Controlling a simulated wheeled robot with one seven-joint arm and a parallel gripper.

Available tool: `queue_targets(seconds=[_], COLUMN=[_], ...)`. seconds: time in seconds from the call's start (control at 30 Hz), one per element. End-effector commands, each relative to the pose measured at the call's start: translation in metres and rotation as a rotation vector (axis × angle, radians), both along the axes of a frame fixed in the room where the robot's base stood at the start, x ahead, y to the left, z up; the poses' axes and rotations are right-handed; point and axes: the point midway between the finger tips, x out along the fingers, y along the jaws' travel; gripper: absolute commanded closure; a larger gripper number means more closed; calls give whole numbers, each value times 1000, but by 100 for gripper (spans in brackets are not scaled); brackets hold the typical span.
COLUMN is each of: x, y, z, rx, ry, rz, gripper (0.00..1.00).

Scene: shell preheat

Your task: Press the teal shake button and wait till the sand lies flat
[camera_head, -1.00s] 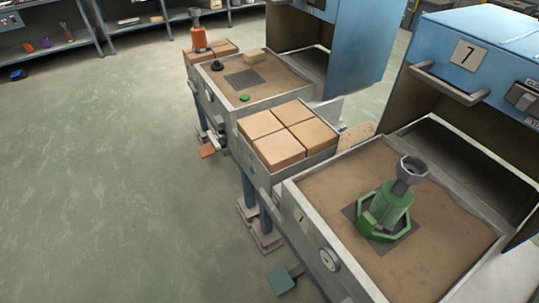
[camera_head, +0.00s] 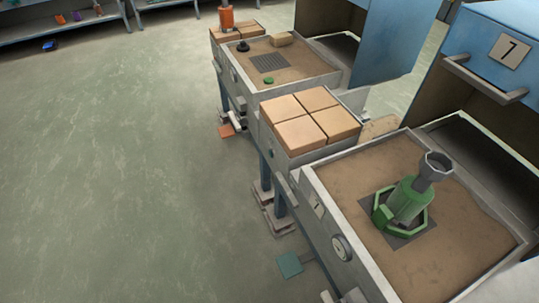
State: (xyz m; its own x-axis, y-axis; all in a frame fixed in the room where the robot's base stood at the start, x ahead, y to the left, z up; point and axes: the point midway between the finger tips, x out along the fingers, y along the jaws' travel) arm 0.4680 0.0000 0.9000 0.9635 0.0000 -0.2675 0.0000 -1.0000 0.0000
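A small teal button (camera_head: 271,153) sits on the front face of the bench below the square blocks. A flat teal square pad (camera_head: 290,264) is low down beside the bench, near the floor. The near station, marked 7, has a tray of brown sand (camera_head: 350,165). Its surface looks mostly level, with an uneven edge toward the right wall. A green tool with a grey cup-shaped top (camera_head: 408,200) stands tilted in the sand over a dark square plate. My gripper is not in view, so I see nothing touching the button or pad.
Several tan blocks (camera_head: 312,117) fill a tray between the stations. The far station (camera_head: 285,62) has sand, a dark grate and a green button (camera_head: 268,81). A blue hood (camera_head: 500,60) stands over the near tray. Open green floor (camera_head: 110,170) lies to the left.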

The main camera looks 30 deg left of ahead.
Motion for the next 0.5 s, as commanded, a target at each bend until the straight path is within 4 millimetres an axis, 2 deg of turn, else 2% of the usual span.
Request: queue_targets(seconds=[0.03, 0.3, 0.5], x=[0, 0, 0], y=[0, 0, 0], z=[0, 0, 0], rx=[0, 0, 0], ry=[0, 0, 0], rz=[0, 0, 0], gripper=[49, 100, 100])
